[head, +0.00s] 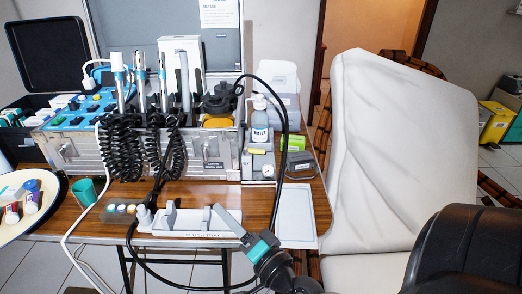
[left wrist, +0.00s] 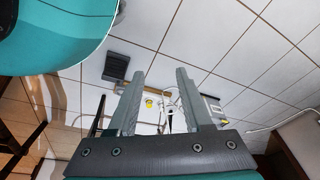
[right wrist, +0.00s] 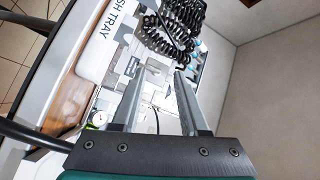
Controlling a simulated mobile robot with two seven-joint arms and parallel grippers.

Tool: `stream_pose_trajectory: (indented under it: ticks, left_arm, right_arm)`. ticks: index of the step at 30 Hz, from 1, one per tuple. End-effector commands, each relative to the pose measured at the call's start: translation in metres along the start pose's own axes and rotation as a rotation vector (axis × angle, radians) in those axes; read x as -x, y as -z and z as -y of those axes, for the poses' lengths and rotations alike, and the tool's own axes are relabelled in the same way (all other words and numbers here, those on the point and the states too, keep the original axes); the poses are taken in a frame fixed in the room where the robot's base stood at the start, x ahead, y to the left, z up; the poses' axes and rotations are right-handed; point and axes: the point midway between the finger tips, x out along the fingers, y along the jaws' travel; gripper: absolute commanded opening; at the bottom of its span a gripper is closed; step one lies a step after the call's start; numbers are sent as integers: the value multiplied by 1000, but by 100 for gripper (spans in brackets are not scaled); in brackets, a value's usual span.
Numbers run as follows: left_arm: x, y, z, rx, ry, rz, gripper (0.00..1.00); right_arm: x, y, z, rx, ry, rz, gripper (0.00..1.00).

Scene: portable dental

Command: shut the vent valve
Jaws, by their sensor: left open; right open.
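The dental unit (head: 88,150) stands on the wooden table, with a label plate (head: 213,165) on its clear front. A small grey box with a round gauge (head: 267,170) sits at its right end; the gauge also shows in the right wrist view (right wrist: 99,118). I cannot make out for sure which part is the vent valve. My right gripper (head: 222,213) is over the front edge of the table by the flush tray; its open, empty fingers (right wrist: 157,78) point toward the unit. My left gripper (left wrist: 159,75) is open and empty, outside the head view, with floor tiles behind it.
The flush tray (head: 165,242) lies along the table's front edge. A black hose loops over the unit's right side. A white bottle (head: 259,125) stands by the gauge. An empty white tray (head: 295,213) lies at right, beside the patient chair (head: 390,140). A teal cup (head: 83,190) stands at left.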

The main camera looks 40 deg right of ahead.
Motion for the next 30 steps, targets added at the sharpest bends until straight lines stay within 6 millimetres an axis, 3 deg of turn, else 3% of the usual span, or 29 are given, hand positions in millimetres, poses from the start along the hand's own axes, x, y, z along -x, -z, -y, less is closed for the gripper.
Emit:
stream_pose_trajectory:
  ticks: [3, 9, 17, 30]
  left_arm:
    - [-4, -10, 2, -2, 3, 9, 50]
    - [-11, -20, 5, -4, 6, 16, 50]
    - [-13, -23, 5, -4, 6, 18, 50]
    - [8, 3, -6, 3, -9, 11, 50]
  right_arm:
    - [2, 47, 1, -147, -29, -173, 44]
    - [15, 97, -15, -320, -105, -387, 44]
    - [19, 117, -26, -387, -147, -478, 44]
    - [-34, 141, -41, -384, -145, -476, 44]
